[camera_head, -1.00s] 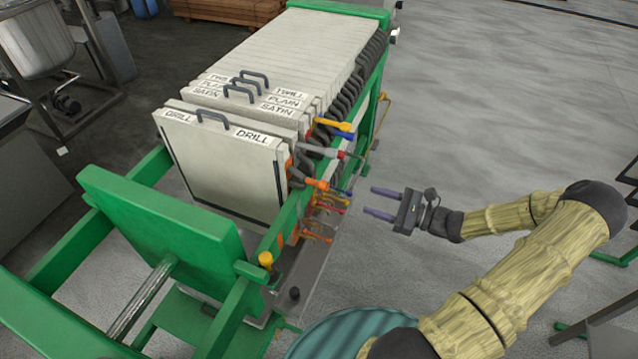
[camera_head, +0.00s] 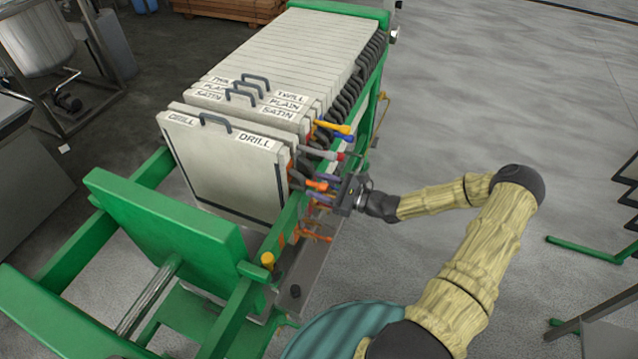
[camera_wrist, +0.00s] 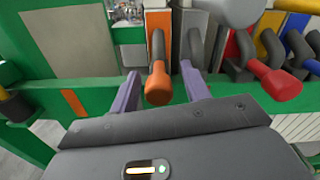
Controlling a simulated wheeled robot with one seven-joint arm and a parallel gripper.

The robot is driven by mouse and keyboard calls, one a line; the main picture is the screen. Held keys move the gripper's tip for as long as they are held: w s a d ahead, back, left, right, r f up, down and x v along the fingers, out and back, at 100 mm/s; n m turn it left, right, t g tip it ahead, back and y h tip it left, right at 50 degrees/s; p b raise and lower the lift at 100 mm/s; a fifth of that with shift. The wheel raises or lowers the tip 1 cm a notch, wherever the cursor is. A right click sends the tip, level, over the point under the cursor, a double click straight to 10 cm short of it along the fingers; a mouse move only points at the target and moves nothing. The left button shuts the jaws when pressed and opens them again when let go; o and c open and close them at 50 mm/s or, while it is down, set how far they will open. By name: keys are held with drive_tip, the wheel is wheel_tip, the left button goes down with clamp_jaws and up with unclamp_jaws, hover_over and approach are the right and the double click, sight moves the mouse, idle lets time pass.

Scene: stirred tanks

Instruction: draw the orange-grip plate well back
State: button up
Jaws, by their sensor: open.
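The orange grip (camera_wrist: 158,90) shows in the wrist view on a dark curved handle at the side of the plate stack. The orange grip also shows in the head view (camera_head: 317,185), at the near end of the row of grips. Its plate is the front one, labelled DRILL (camera_head: 225,165), standing upright and a little apart from the others. My gripper (camera_wrist: 165,88) is open, with one purple finger on each side of the orange grip. I cannot tell whether either finger touches it.
A red grip (camera_wrist: 272,80) and a large grey grip (camera_wrist: 225,12) are close on the right. A yellow grip (camera_head: 335,127) lies farther along the rail. The green press head (camera_head: 160,220) stands in front, with open room between it and the DRILL plate.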

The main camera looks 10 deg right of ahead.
drive_tip(key=shift+w+a, duration=0.15)
drive_tip(key=shift+a, duration=0.05)
clamp_jaws()
idle(0.3)
